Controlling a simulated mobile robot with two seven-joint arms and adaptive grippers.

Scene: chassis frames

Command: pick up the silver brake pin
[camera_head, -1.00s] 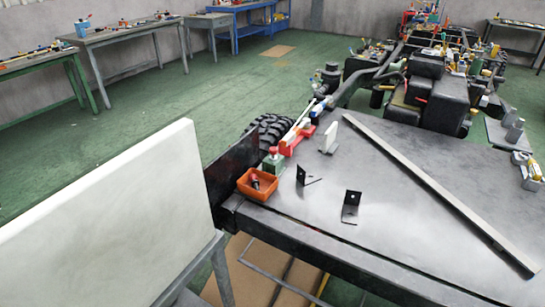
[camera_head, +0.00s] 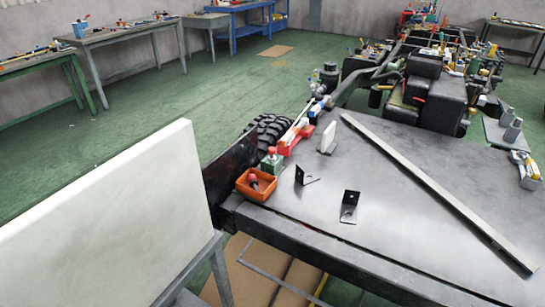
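I cannot clearly pick out a silver brake pin in the head view. An orange bin (camera_head: 262,193) sits at the near left corner of the dark metal table (camera_head: 300,215). A small red-and-dark part (camera_head: 253,181) lies in the bin. A silver cylindrical part (camera_head: 512,131) stands at the right, beyond the table; I cannot tell what it is. Neither of my grippers is in view.
A long metal bar (camera_head: 435,190) lies diagonally across the table. Two black angle brackets (camera_head: 349,206) (camera_head: 304,177) and a white block (camera_head: 328,138) stand near its left side. A white panel (camera_head: 110,220) fills the near left. Green floor lies open behind.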

